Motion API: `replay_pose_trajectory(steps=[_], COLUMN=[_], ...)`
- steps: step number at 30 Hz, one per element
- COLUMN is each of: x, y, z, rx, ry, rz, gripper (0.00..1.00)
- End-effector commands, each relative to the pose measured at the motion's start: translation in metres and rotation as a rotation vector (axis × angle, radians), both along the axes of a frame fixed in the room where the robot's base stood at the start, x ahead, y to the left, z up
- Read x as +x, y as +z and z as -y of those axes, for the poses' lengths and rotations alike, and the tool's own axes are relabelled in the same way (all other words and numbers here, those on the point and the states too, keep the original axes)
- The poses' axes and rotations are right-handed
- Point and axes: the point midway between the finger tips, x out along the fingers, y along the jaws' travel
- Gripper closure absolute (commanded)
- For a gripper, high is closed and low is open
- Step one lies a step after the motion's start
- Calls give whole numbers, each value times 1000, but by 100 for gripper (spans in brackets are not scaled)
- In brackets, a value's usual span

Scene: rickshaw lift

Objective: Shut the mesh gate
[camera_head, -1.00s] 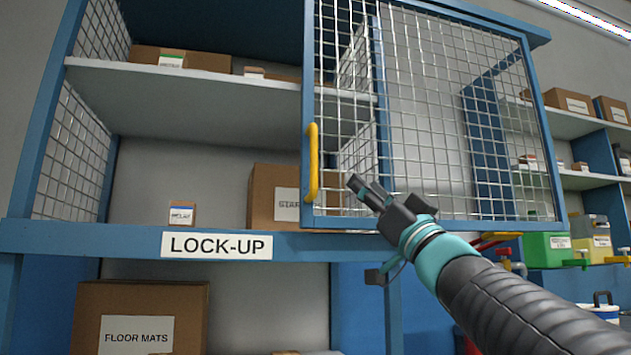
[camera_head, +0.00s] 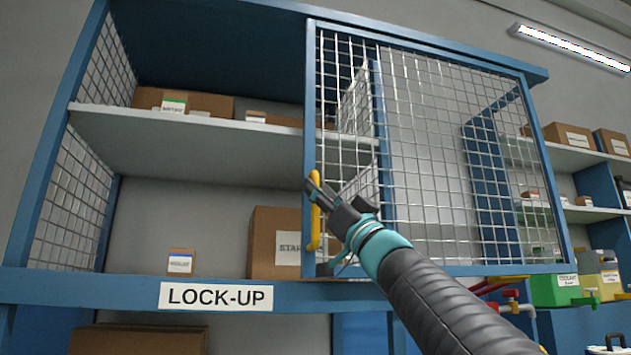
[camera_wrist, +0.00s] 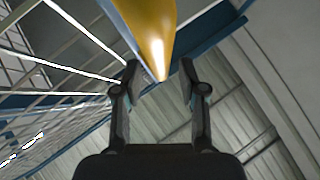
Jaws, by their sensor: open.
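The mesh gate (camera_head: 440,150) is a blue-framed wire panel. It stands over the right side of the lock-up shelf, leaving the left part of the opening uncovered. Its yellow handle (camera_head: 314,226) is upright on the gate's left frame edge. My gripper (camera_head: 312,182) is at the upper part of the handle in the head view, partly covering it. In the wrist view the yellow handle (camera_wrist: 150,30) runs down from the top to between the two open fingers of my gripper (camera_wrist: 160,82). I cannot tell whether they touch it.
The lock-up shelf (camera_head: 180,150) holds boxes, including a large cardboard box (camera_head: 272,240) behind the gate's left edge. A LOCK-UP label (camera_head: 216,297) is on the blue front rail. Right of the gate are shelves with boxes and green (camera_head: 555,289) and yellow containers.

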Motion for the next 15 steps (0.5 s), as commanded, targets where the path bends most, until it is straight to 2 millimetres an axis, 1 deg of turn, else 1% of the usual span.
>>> replay_pose_trajectory(steps=[1,3,7,15], x=[3,5,8,9], y=[6,10,13,13], z=[-4,-7,-10,-10], rx=[0,0,0,0], ry=[1,1,-1,-1], rz=[0,2,1,1], gripper=[59,59,59,59])
